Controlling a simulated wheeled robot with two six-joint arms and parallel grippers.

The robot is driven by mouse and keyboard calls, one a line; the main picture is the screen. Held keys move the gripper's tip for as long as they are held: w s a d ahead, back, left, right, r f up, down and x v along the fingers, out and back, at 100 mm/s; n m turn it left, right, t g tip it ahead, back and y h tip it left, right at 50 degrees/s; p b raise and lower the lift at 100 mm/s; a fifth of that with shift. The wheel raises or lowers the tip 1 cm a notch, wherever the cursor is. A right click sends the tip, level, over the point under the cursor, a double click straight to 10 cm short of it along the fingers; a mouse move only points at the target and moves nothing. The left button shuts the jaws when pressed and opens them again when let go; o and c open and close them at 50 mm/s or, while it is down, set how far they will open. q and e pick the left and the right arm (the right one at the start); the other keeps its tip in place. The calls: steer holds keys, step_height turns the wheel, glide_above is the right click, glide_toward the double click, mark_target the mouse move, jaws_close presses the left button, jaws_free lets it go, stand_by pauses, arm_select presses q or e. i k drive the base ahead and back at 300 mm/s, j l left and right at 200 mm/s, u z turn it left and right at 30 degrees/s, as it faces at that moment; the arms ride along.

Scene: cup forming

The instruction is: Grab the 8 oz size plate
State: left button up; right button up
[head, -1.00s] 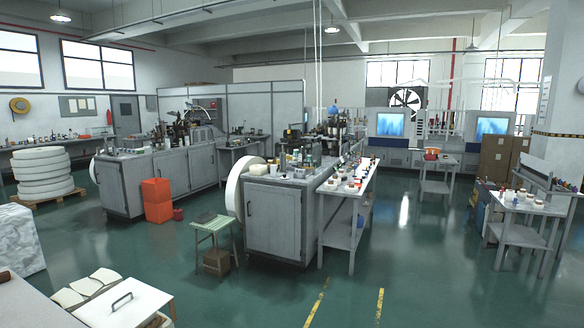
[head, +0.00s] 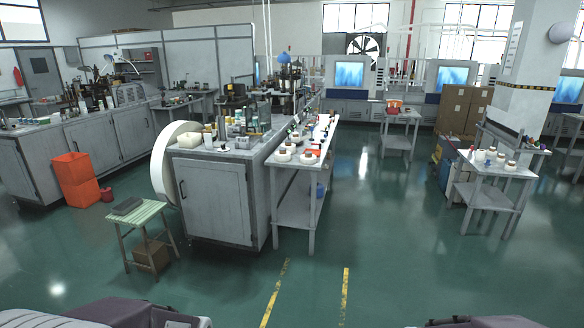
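I cannot pick out an 8 oz size plate for certain at this distance. A long grey side table (head: 297,208) in the middle holds several small white and red items, too small to tell apart. A smaller grey table (head: 478,192) at the right holds several white round items with brownish tops. Neither of my grippers is in view. Only parts of my own body show at the bottom edge.
A grey cabinet (head: 212,195) with a large white roll (head: 162,165) stands left of the side table. A green-topped stool (head: 148,212) is in front of it. Orange bins (head: 75,172) stand at left. Green floor is clear between the two tables and in front.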

mark_target(242, 141)
steer(key=i+j+u, duration=0.25)
steer(key=i, duration=0.45)
steer(key=i+u, duration=0.25)
steer(key=i, duration=0.45)
steer(key=i+u, duration=0.3)
steer(key=i, duration=0.45)
steer(key=i+l+u, duration=0.25)
steer(key=i, duration=0.45)
steer(key=i+z, duration=0.2)
steer(key=i, duration=0.25)
steer(key=i+j+z, duration=0.25)
steer(key=i, duration=0.2)
steer(key=i+z, duration=0.2)
steer(key=i, duration=0.25)
steer(key=i+j+z, duration=0.25)
steer(key=i+j, duration=0.05)
steer(key=i, duration=0.1)
